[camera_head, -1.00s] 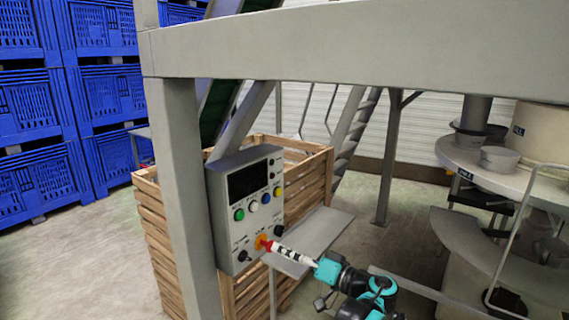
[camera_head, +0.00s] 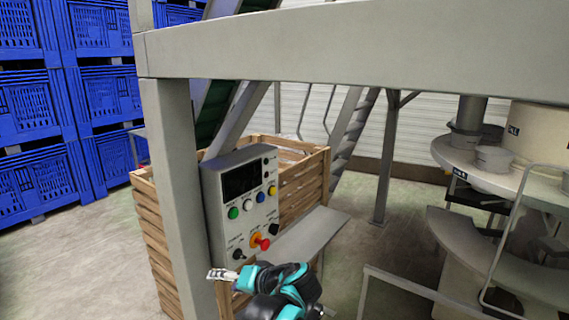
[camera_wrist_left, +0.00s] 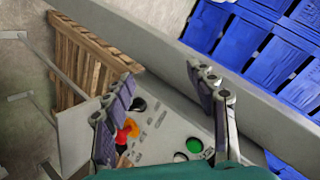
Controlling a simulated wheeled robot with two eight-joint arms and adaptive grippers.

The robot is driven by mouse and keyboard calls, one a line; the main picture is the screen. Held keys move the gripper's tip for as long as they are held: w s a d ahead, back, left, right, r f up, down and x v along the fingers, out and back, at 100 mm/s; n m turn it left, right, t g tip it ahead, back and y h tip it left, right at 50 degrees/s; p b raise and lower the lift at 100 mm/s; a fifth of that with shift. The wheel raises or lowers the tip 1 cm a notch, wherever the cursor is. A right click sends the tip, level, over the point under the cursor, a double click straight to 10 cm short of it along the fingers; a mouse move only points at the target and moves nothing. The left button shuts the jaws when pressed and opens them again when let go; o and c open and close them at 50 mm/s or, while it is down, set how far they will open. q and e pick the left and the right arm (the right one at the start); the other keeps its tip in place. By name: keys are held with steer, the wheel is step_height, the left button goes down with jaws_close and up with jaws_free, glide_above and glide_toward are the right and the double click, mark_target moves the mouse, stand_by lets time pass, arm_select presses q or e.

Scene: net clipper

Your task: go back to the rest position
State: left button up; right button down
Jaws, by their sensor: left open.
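My left gripper (camera_head: 222,274) is low in the head view, below the control box and in front of the grey post. In the left wrist view its two fingers (camera_wrist_left: 162,76) stand wide apart with nothing between them. The control box (camera_head: 232,226) is grey and fixed to the post, with green, white, blue and yellow buttons. Its red knob (camera_head: 262,243) on an orange base is uncovered, and it also shows beside the left finger in the wrist view (camera_wrist_left: 130,127). The gripper is apart from the knob. My right gripper is not in view.
A grey post (camera_head: 180,190) and a thick overhead beam (camera_head: 350,45) frame the view. A slatted wooden crate (camera_head: 160,235) stands behind the box, and a small grey shelf (camera_head: 310,235) juts out at its right. Blue crates (camera_head: 35,100) are stacked at left. Round machinery (camera_head: 505,170) stands at right.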

arm_select(q)
steer(key=s+a+f+g+h, duration=0.1)
steer(key=s+a+f+h, duration=0.4)
steer(key=s, duration=0.6)
steer(key=s+d+f+h, duration=0.1)
steer(key=s+f+h, duration=0.3)
steer(key=s+f, duration=0.3)
steer(key=s, duration=0.3)
steer(key=shift+s+t+h, duration=0.3)
steer(key=shift+s+t, duration=0.1)
steer(key=shift+d, duration=0.1)
